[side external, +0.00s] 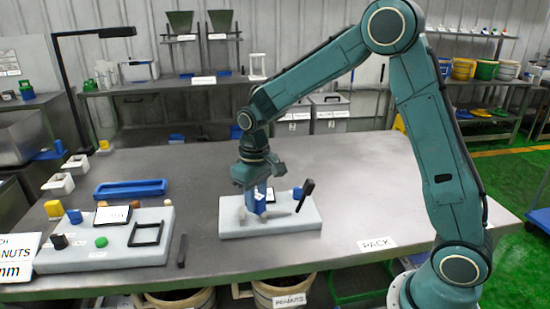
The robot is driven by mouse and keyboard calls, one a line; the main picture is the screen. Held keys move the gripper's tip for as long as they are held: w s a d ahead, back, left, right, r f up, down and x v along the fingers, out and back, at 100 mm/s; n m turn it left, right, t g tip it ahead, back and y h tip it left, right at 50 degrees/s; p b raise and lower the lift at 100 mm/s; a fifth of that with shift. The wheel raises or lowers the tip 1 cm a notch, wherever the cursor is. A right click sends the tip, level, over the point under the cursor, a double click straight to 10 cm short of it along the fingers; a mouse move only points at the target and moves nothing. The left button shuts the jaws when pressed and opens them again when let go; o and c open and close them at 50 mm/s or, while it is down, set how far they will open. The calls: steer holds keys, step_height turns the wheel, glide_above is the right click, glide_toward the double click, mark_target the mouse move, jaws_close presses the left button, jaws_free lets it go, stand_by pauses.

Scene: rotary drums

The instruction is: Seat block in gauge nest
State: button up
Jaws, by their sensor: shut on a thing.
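My gripper (260,189) is low over the right grey slab (235,227), pointing down and shut on a blue block (258,206). The block is upright, close above or touching the slab; I cannot tell which. Small metal-coloured parts stand around the block and partly merge with it. A black lever (305,196) and a blue knob (297,192) are just right of it on the same slab. The gauge nest cannot be made out clearly; the block and my gripper may cover it.
A left grey slab (100,262) carries a black square frame (147,235), a framed card (112,214) and small coloured pieces. A blue tray (130,189) lies behind it. A PACK label (377,245) lies right. The table's back middle is clear.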

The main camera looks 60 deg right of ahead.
steer(key=w+d+m, duration=0.1)
steer(key=m, duration=0.2)
steer(key=w+d+m, duration=0.1)
steer(key=w+m, duration=0.1)
steer(key=m, duration=0.1)
steer(key=w+d+m, duration=0.1)
steer(key=m, duration=0.1)
steer(key=shift+w+r+m, duration=0.2)
steer(key=shift+w+m, duration=0.15)
steer(key=shift+m, duration=0.05)
steer(key=shift+a+f, duration=0.1)
steer(key=shift+f, duration=0.2)
